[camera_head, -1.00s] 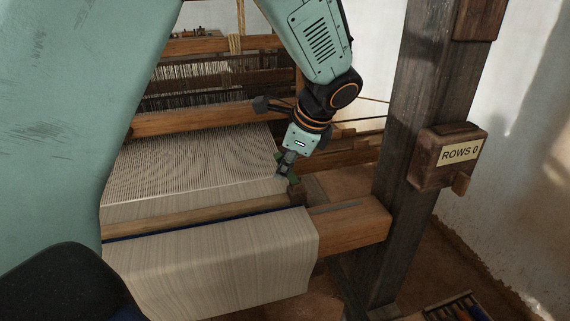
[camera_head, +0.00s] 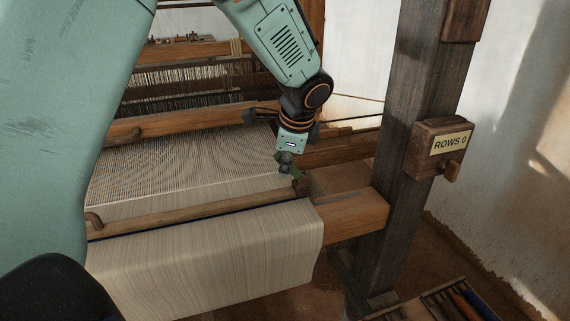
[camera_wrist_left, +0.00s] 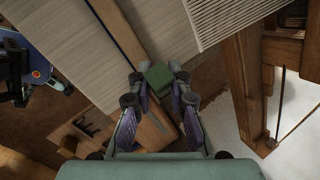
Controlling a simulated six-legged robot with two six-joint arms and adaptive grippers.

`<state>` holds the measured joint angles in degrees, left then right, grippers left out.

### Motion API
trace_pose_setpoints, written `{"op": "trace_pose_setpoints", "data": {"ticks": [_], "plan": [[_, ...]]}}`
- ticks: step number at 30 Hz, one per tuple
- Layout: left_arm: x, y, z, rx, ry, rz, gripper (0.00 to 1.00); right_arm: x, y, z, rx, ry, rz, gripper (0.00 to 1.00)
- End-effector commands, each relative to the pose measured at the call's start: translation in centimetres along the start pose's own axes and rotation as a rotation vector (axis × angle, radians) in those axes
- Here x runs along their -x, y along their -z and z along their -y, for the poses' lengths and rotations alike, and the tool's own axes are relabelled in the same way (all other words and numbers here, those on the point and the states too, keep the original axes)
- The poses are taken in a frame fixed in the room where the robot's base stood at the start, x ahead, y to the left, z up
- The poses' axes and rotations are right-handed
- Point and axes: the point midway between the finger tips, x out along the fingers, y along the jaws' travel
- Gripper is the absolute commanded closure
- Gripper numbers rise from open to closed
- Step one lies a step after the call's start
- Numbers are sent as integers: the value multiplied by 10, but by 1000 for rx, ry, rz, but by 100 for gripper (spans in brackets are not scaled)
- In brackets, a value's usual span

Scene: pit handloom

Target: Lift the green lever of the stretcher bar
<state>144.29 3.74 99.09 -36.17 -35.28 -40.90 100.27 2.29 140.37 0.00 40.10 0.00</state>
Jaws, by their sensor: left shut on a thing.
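My left gripper (camera_head: 287,164) reaches down from above to the right edge of the cloth, at the right end of the stretcher bar (camera_head: 200,210). It is shut on the green lever (camera_head: 293,173), which shows as a small slanted green piece below the fingers. In the left wrist view the lever (camera_wrist_left: 158,76) is a green block between the two fingertips (camera_wrist_left: 157,88). The fingers hide part of the lever and its joint with the bar. The wooden bar lies across the cloth. My right gripper is not in view.
The pale cloth (camera_head: 210,255) hangs over the front beam (camera_head: 355,215). A dark post (camera_head: 405,160) with a "ROWS 0" sign (camera_head: 450,143) stands to the right. A tray of tools (camera_head: 450,305) is at lower right. Stretched warp threads (camera_head: 180,165) lie behind.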

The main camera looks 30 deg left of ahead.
Motion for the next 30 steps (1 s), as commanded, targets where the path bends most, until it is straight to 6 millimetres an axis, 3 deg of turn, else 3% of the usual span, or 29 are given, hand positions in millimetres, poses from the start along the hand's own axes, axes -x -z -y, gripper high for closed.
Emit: {"op": "trace_pose_setpoints", "data": {"ticks": [10,11,19,30], "plan": [[0,1,4,7,9,-14,100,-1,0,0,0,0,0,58],[0,1,3,7,9,-14,82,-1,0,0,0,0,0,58],[0,0,1,6,8,-13,59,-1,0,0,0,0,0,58],[6,-1,0,6,8,-12,58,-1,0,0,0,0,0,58]]}}
